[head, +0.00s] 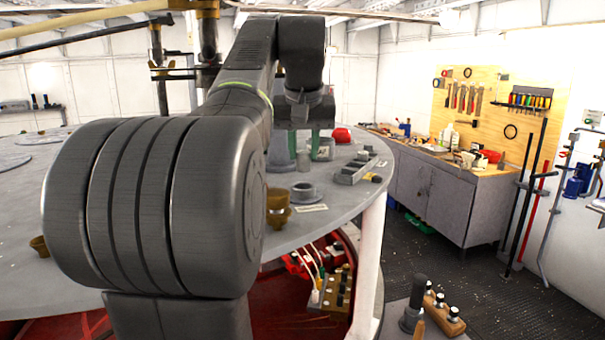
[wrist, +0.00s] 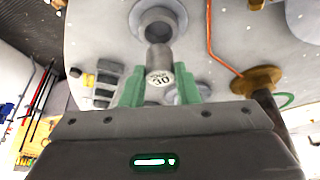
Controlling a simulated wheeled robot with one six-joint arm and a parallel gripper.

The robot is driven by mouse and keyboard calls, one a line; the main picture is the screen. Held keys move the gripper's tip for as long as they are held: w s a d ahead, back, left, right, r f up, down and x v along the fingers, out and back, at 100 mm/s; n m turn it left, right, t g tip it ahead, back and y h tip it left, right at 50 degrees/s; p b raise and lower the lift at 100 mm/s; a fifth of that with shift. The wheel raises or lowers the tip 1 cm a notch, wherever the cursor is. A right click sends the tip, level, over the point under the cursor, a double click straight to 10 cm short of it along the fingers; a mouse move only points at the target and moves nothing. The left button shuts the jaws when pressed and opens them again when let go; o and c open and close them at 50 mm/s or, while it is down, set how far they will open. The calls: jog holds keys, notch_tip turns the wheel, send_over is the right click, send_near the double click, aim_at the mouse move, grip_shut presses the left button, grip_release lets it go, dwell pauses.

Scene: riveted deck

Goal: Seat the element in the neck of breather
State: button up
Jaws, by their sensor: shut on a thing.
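My gripper (wrist: 158,92) has two green fingers shut on a grey cylindrical element that carries a round white label reading 30. The element (wrist: 158,60) points away from the fingers toward a grey flanged ring with a round opening, which appears to be the breather neck (wrist: 139,19). In the wrist view the element's end overlaps the near edge of this ring; its height above it is unclear.
The round grey table (head: 336,205) also carries a brass-brown fitting (head: 278,203), a grey block with pale squares (head: 356,171) and a red item (head: 341,135). A copper pipe (wrist: 212,42) runs to a brown flange (wrist: 254,80). A workbench (head: 447,190) stands at the right.

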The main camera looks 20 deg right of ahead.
aim_at(303, 166)
jog(key=shift+f, duration=2.55)
jog(key=o, duration=1)
jog(key=shift+w, duration=0.1)
jog(key=shift+o, duration=0.2)
jog(key=shift+r, duration=0.1)
jog(key=v, duration=1.2)
